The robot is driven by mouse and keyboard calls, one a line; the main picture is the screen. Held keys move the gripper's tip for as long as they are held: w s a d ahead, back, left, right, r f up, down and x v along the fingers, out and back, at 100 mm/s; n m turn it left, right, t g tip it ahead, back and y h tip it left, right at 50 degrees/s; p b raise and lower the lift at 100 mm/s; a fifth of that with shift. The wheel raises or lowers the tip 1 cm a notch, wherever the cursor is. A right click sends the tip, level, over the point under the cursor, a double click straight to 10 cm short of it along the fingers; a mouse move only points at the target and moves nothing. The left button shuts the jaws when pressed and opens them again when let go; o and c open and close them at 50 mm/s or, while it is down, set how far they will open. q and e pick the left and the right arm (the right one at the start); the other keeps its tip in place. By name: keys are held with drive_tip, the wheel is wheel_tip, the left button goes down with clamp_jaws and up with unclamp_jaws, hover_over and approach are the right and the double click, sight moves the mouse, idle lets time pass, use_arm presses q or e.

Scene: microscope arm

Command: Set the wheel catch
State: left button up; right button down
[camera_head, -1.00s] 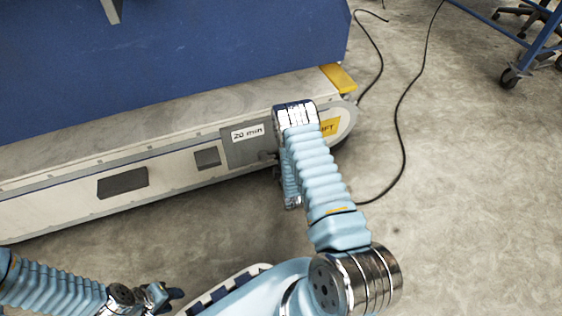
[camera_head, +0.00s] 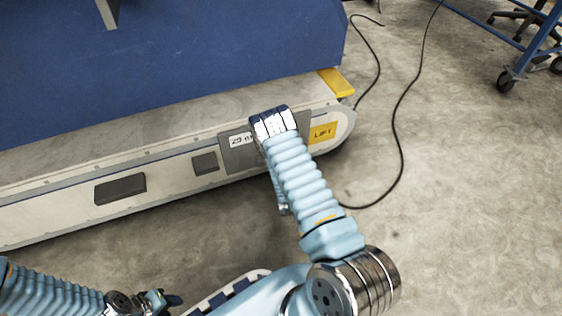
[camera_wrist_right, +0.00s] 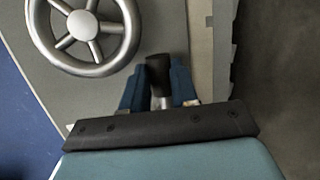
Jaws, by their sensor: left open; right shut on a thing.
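In the right wrist view a grey metal handwheel (camera_wrist_right: 88,32) with spokes sits on a flat grey panel (camera_wrist_right: 161,22). Below and right of it is a short black knob (camera_wrist_right: 157,70) on a bright metal stem, probably the wheel catch. My right gripper (camera_wrist_right: 158,84) is shut on the black knob, one blue finger on each side. In the head view my right arm hides this gripper, the wheel and the knob. My left gripper (camera_head: 168,300) is open and empty at the bottom left, apart from the machine.
A long pale machine base (camera_head: 60,210) carries a "20 min" label (camera_head: 239,141) and a yellow "LIFT" label (camera_head: 322,132). A blue housing (camera_head: 180,60) stands above it. A black cable (camera_head: 399,130) lies on the floor. The floor at right is largely clear.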

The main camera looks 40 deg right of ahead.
drive_tip(key=c, duration=0.9)
unclamp_jaws()
drive_tip(key=shift+o, duration=0.2)
drive_tip(key=p+v, duration=0.2)
drive_tip(key=v, duration=1.1)
drive_tip(key=shift+s+a, duration=0.2)
drive_tip(key=shift+s, duration=0.2)
drive_tip(key=shift+r, duration=0.1)
